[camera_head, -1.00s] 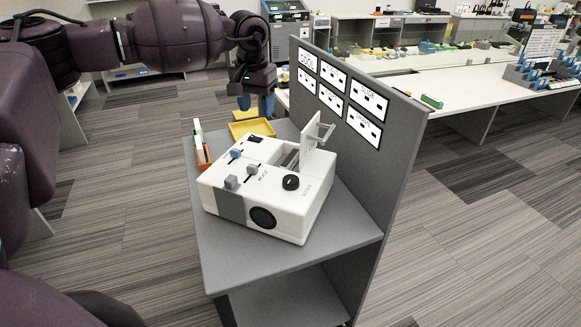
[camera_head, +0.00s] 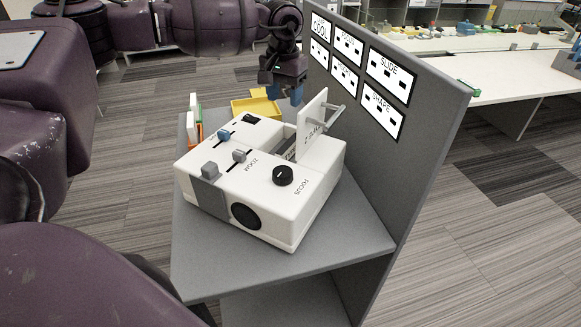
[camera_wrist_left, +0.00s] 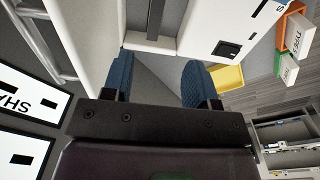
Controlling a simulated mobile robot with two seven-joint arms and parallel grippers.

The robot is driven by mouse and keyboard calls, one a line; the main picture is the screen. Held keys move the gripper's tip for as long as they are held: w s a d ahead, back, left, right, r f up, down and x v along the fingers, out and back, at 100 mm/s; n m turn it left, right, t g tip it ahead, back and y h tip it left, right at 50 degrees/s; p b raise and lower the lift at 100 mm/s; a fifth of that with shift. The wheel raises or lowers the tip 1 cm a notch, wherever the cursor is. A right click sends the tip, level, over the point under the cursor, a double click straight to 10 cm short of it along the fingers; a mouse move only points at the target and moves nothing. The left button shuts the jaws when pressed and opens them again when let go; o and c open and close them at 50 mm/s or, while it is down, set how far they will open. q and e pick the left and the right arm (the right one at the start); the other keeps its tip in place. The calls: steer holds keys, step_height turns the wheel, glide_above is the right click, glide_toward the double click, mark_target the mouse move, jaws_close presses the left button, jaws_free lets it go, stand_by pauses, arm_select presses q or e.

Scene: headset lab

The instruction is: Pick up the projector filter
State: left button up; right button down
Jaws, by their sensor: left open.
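A white projector (camera_head: 240,195) with knobs and sliders stands on a grey shelf unit. A white upright plate (camera_head: 311,122) with a metal handle (camera_head: 335,118) rises from its slot; I cannot tell for sure whether this is the projector filter. The projector's white body also shows in the left wrist view (camera_wrist_left: 215,28). My left gripper (camera_head: 285,88) is open and empty, fingers down, behind the projector and beside the plate. In the left wrist view its two blue fingers (camera_wrist_left: 158,82) are apart with grey surface between them. My right gripper is not in view.
A grey panel (camera_head: 425,110) with white labels stands along the right side. A yellow tray (camera_head: 243,106) lies behind the projector. An orange holder with white and green cards (camera_head: 195,125) stands at the shelf's back left. The shelf's front (camera_head: 290,262) is clear.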

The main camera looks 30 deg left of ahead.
mark_target(288, 143)
arm_select(q)
steer(key=f, duration=0.1)
steer(key=f+b, duration=0.1)
steer(key=f, duration=0.1)
steer(key=w+f, duration=0.1)
steer(key=f, duration=0.1)
steer(key=shift+f+b, duration=0.1)
steer(key=shift+b, duration=0.25)
steer(key=shift+s+f, duration=0.1)
steer(key=shift+f, duration=0.1)
step_height(288, 143, down, 5)
steer(key=shift+d+f, duration=0.3)
steer(key=shift+f, duration=2.4)
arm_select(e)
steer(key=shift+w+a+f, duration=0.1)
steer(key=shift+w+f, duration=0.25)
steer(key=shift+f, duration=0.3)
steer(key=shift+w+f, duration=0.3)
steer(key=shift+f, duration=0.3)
arm_select(q)
jaws_close()
